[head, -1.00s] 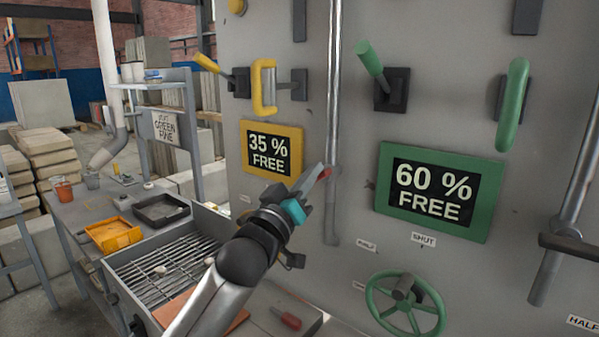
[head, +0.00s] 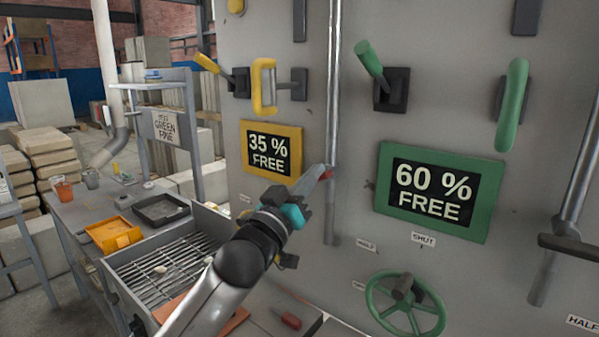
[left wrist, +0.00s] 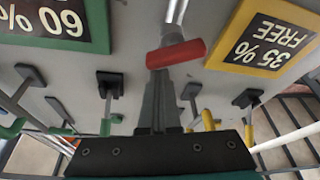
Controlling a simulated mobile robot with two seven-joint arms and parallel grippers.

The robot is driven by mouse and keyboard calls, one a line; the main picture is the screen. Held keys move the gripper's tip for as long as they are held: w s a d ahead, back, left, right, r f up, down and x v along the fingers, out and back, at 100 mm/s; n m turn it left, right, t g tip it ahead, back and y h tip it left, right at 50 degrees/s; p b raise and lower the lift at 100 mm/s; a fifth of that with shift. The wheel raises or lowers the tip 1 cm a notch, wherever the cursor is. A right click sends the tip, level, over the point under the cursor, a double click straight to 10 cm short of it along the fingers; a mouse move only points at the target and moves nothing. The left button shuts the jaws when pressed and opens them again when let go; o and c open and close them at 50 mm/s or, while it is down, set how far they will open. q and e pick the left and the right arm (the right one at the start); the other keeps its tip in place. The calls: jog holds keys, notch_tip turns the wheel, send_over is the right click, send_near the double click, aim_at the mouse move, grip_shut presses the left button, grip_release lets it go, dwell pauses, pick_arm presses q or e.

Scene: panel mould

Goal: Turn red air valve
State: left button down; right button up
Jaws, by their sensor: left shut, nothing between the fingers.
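The red air valve handle (head: 328,172) is on the thin grey pipe, left of the green-framed sign. In the left wrist view the red handle (left wrist: 178,53) lies crosswise at the pipe's end, tilted slightly. My left gripper (head: 320,176) is shut with nothing between its fingers. Its tips (left wrist: 157,72) are right at the handle's left half in the wrist view; I cannot tell whether they touch. My right gripper is in neither view.
The grey panel carries a yellow 35 % sign (head: 272,149), a green 60 % sign (head: 437,193), yellow and green levers, and a green handwheel (head: 405,306). Below left stand a wire-grid tray (head: 165,266), a yellow tray (head: 113,235) and a black tray (head: 161,209). A red-handled tool (head: 290,320) lies lower centre.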

pick_arm(q)
jog(key=shift+s+d+f+m+g+h, duration=0.15)
jog(key=shift+m+g+h, duration=0.35)
jog(key=shift+m, duration=0.75)
jog(key=shift+d+f+m+g+h, duration=0.1)
jog(key=shift+f+m+g+h, duration=0.1)
jog(key=shift+m+h, duration=0.8)
dwell(1.8)
jog(key=shift+r+m+y, duration=0.15)
jog(key=shift+m+y, duration=0.1)
jog(key=shift+y, duration=0.05)
dwell(0.3)
